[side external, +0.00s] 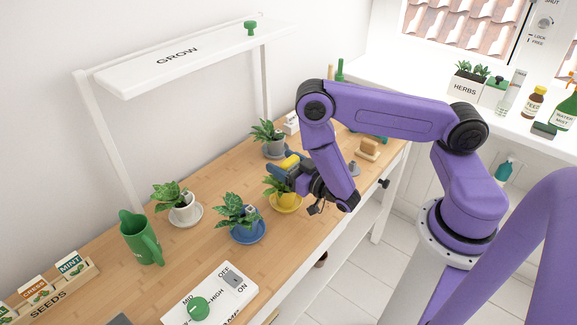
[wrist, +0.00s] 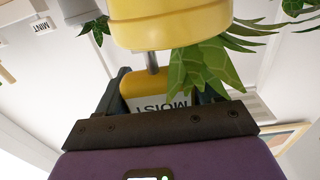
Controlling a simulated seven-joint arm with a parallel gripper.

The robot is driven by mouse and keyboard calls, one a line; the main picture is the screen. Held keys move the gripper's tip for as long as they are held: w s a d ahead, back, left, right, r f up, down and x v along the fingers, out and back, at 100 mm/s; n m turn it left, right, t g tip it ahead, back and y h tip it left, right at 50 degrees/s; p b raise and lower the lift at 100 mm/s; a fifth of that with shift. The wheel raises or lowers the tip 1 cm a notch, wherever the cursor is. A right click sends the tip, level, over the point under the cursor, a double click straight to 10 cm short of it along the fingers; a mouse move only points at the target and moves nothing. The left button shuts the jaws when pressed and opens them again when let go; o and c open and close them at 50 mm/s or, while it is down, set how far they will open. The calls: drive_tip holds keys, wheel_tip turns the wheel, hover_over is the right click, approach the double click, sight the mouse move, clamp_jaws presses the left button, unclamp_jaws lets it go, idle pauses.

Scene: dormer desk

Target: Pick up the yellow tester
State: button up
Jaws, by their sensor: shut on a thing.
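The yellow tester (side external: 289,161) is held level with the tops of the plant's leaves, above the yellow pot (side external: 287,200). My gripper (side external: 284,172) is shut on it. In the wrist view the tester (wrist: 143,83) sits between the fingers, with a white face lettered MOIST upside down. Its thin metal probe (wrist: 152,62) runs toward the yellow pot (wrist: 185,32), which fills the top of that view. The rim hides the probe's end, so I cannot tell whether it is in the soil. Green leaves (wrist: 200,70) hang close beside the tester.
Potted plants stand near: one on a blue saucer (side external: 247,237), one on a white saucer (side external: 186,221), one behind (side external: 270,136). A green jug (side external: 141,240), a seed box (side external: 45,291) and a white dial box (side external: 209,295) are at left and front. The GROW shelf (side external: 180,57) rises behind.

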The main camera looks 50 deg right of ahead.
drive_tip(key=shift+r, duration=0.15)
drive_tip(key=shift+r, duration=7.4)
drive_tip(key=w+d+f, duration=0.1)
drive_tip(key=w+d, duration=0.5)
drive_tip(key=d, duration=0.3)
drive_tip(key=s+d, duration=0.5)
drive_tip(key=d, duration=0.7)
drive_tip(key=shift+s+d, duration=0.55)
drive_tip(key=shift+s, duration=3.7)
wheel_tip(320, 180, down, 9)
drive_tip(key=shift+r, duration=0.2)
